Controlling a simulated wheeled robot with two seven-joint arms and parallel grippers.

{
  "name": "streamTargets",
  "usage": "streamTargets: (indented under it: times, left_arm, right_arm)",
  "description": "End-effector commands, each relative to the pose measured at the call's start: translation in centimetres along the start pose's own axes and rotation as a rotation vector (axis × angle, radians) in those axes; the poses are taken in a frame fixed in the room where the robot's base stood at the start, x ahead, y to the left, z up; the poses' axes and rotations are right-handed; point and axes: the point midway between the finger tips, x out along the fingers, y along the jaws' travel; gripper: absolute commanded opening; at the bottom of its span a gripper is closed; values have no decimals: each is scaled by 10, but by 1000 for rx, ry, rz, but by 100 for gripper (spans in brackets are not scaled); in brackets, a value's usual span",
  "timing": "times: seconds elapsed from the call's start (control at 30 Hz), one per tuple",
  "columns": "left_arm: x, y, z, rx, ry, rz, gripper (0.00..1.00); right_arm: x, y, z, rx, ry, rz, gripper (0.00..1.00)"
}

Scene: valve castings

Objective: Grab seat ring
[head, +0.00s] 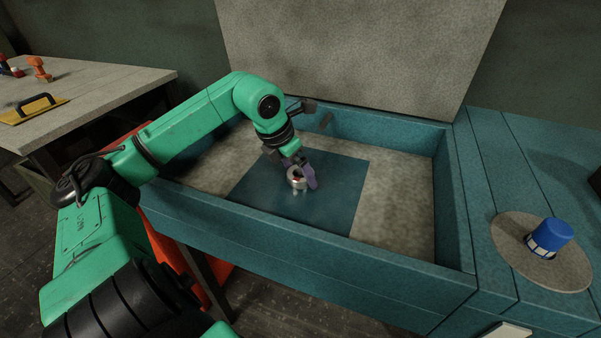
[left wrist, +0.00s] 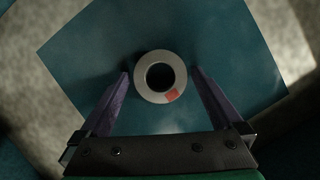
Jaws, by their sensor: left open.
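The seat ring (left wrist: 142,88) is a pale metal ring with a dark round hole and a small red mark on its rim. It rests on a dark blue square mat (head: 335,205) inside the teal-walled tray. In the head view the ring (head: 297,186) shows at my left gripper, partly hidden by it. My left gripper (left wrist: 160,82) is open, with its two purple fingers pointing at the ring. In the left wrist view one finger is on each side of the ring, with a gap on both sides. My right gripper is in neither view.
The teal tray wall (head: 300,240) surrounds the mat and a speckled grey floor. At the right, a blue cap (head: 556,232) stands on a round grey disc (head: 510,250). At the left, a table (head: 110,85) holds a yellow trowel-like tool (head: 20,116) and an orange item (head: 39,68).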

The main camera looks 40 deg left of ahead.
Motion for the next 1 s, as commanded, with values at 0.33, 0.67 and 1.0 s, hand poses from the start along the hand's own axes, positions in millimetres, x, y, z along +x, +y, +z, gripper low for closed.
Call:
streamTargets:
  times: [0.33, 0.67, 1.0]
  left_arm:
    - [0, 0, 0, 0, -1, 0, 16]
    - [-2, 0, 1, 0, -4, 0, 0]
    - [-66, 1, 28, -1, -10, 4, 0]
  right_arm:
    - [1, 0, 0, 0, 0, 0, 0]
    - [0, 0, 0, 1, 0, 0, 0]
    - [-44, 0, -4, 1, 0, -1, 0]
